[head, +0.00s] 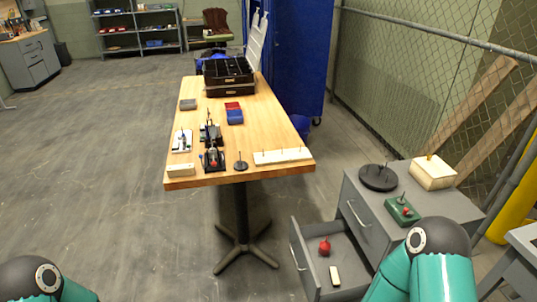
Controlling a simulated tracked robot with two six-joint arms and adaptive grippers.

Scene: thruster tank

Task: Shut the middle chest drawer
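The grey chest (345,235) stands at the lower right. Its upper drawer, with a bar handle (359,214), is flush with the chest front. The drawer below it, which I take for the middle drawer (303,262), is pulled out to the left, with its own handle on its front. A red-knobbed object (324,246) and a small cream block (335,276) lie in it. My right arm covers part of the chest and the drawer's right side; anything lower is out of frame. Neither gripper shows; only teal links of my arms are at the bottom edge.
On the chest top are a dark disc (378,178), a green box with a red knob (403,210) and a cream box (433,172). A wooden table (265,130) with a black toolbox (229,76) stands left of the chest. The floor at left is clear.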

